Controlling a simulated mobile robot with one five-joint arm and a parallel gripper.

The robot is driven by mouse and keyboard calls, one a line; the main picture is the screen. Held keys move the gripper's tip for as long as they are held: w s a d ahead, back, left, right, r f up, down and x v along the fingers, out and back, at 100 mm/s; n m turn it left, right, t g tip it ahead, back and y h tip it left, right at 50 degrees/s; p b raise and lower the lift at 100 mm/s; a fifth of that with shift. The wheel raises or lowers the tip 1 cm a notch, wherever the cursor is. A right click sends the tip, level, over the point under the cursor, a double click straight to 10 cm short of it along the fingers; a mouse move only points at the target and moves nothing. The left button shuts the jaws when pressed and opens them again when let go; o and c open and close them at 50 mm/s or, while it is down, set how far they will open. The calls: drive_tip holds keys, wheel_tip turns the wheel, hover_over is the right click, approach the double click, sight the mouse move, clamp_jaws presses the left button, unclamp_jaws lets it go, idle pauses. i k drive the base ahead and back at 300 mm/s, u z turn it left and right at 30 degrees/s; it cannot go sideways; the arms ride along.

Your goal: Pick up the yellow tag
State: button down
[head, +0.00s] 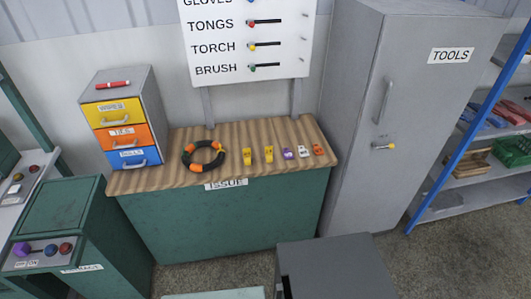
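On the wooden top of the counter labelled ISSUE (150,181) lies a row of small tags. Two of them are yellow: the left yellow tag (247,157) and, just right of it, the other yellow tag (268,153). To their right are a purple tag (288,153), a white tag (303,152) and an orange tag (318,149). The tags lie apart, each with small dark marks too small to read. My gripper is not seen in the head view.
A black-and-orange ring (187,156) lies left of the tags. A drawer unit (120,110) with a red marker on top stands at the counter's left end. A grey TOOLS cabinet (410,140) stands to the right.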

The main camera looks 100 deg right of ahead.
sight(268, 149)
drive_tip(key=z, duration=3.65)
drive_tip(key=k, duration=0.75)
drive_tip(key=u, duration=0.25)
